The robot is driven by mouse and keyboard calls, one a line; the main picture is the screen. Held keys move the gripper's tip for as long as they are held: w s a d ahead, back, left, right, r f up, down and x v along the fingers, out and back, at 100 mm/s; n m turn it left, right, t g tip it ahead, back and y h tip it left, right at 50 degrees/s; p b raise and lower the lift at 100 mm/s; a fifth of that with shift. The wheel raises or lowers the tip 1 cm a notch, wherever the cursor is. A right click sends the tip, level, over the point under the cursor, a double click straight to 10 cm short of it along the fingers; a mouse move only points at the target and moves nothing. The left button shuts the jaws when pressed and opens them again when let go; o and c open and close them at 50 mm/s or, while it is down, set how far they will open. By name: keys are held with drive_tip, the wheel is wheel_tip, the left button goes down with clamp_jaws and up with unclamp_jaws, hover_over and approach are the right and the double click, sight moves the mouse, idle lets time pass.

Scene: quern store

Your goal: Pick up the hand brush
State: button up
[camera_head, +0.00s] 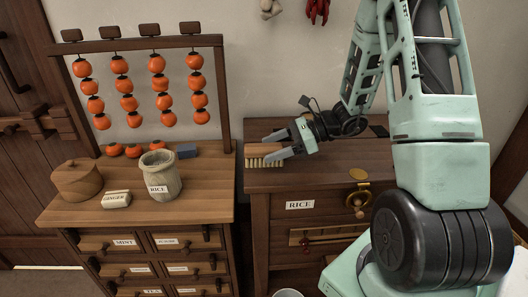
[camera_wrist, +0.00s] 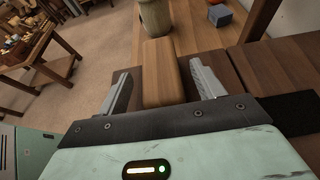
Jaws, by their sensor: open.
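The hand brush (camera_head: 262,155) has a brown wooden back and pale bristles underneath. It is on the left edge of the right chest's dark wooden top. My gripper (camera_head: 286,147) reaches over that top from the right, with its fingers at the brush. In the wrist view the brush's wooden back (camera_wrist: 164,74) runs lengthwise between the two spread grey fingers of my gripper (camera_wrist: 163,85), with a gap on each side. The jaws are open. The bristles are hidden in the wrist view.
The right chest's top (camera_head: 320,172) is mostly clear in front of the brush.

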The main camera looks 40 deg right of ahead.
drive_tip(key=shift+x, duration=1.45)
drive_tip(key=c, duration=1.3)
drive_tip(key=shift+o, duration=0.2)
drive_tip(key=shift+r, duration=0.1)
